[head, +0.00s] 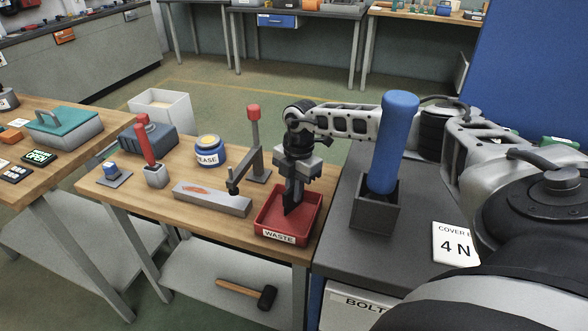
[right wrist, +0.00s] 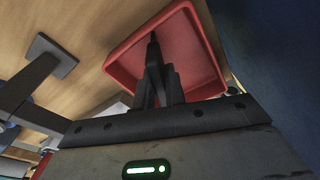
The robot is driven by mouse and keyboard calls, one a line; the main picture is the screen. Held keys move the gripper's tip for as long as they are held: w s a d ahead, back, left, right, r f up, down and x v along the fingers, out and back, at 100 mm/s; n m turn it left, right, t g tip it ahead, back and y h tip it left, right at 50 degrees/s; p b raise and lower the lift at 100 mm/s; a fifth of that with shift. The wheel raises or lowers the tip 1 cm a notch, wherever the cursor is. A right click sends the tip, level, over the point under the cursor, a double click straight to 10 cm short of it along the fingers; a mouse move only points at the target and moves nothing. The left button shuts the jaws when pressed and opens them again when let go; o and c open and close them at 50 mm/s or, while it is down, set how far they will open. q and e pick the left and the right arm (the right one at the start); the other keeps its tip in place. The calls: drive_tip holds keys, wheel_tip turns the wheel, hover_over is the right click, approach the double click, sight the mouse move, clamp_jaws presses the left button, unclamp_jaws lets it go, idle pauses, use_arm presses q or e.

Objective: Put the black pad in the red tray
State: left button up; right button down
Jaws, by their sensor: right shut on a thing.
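The red tray (head: 309,222), labelled WASTE, sits at the front right of the wooden bench; it also shows in the right wrist view (right wrist: 196,45). My right gripper (head: 294,190) points down over the tray, its fingers within the tray's outline. It is shut on a thin dark piece, the black pad (head: 290,209), which is mostly hidden by the fingers. In the right wrist view the fingers (right wrist: 157,75) reach toward the tray floor, with a dark tip between them. I cannot tell whether the pad touches the tray floor. My left gripper is not in view.
Left of the tray stand a grey clamp with a red knob (head: 254,112), a grey bar (head: 212,198) and a blue GREASE tub (head: 209,152). On the right, a dark counter (head: 345,252) holds a blue-handled tool (head: 393,140) in a square holder.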

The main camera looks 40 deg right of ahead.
drive_tip(key=shift+f, duration=0.1)
drive_tip(key=c, duration=1.5)
unclamp_jaws()
drive_tip(key=shift+o, duration=0.2)
wheel_tip(320, 180, up, 12)
drive_tip(key=d+b, duration=0.1)
drive_tip(key=shift+d+r, duration=0.2)
